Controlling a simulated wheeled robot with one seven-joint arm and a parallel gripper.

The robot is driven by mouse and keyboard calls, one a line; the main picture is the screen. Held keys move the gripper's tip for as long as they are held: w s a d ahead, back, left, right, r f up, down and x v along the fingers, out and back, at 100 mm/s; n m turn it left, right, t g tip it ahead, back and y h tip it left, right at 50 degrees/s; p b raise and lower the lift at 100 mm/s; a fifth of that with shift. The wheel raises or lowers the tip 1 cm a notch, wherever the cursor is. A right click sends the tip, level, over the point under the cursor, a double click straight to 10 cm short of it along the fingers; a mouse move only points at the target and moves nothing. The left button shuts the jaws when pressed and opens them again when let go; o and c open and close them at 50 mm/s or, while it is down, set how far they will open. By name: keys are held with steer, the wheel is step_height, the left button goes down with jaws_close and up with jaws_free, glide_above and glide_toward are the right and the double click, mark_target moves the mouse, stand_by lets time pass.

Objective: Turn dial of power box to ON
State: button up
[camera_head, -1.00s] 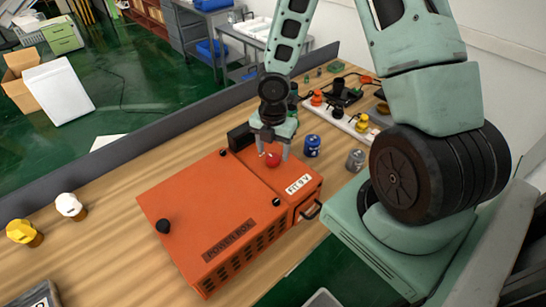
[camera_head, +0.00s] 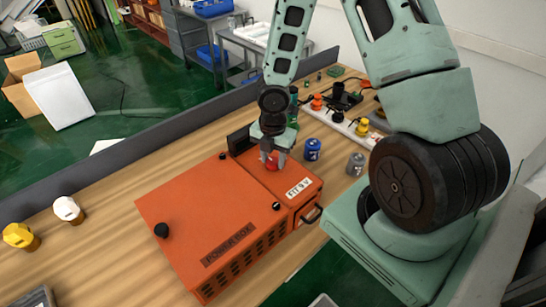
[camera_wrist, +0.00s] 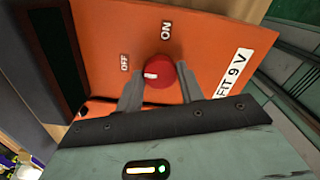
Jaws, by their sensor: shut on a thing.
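The power box (camera_head: 205,215) is a large orange case on the wooden table. Its red round dial (camera_head: 271,165) is on the top, near the far end. In the wrist view the dial (camera_wrist: 160,66) has a white mark on its left side, toward the OFF label (camera_wrist: 124,63). The ON label (camera_wrist: 166,29) is above the dial in that view. My gripper (camera_head: 271,159) points down over the dial and is shut on it, one finger at each side. The fingers hide part of the dial in the head view.
A blue can (camera_head: 312,149) and a grey can (camera_head: 356,163) stand right of the box. A white power strip (camera_head: 343,124) with coloured plugs lies behind. White-topped (camera_head: 68,210) and yellow-topped (camera_head: 20,236) items stand at the left. A grey barrier (camera_head: 120,142) runs along the table's far edge.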

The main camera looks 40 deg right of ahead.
steer(key=m, duration=0.4)
steer(key=shift+m+b, duration=0.35)
steer(key=shift+m, duration=0.05)
steer(key=m, duration=0.4)
steer(key=shift+m+b, duration=0.3)
steer(key=shift+b, duration=0.05)
steer(key=m+b, duration=0.1)
steer(key=m, duration=0.3)
steer(key=shift+m+b, duration=0.3)
steer(key=shift+m, duration=1.8)
steer(key=o, duration=1)
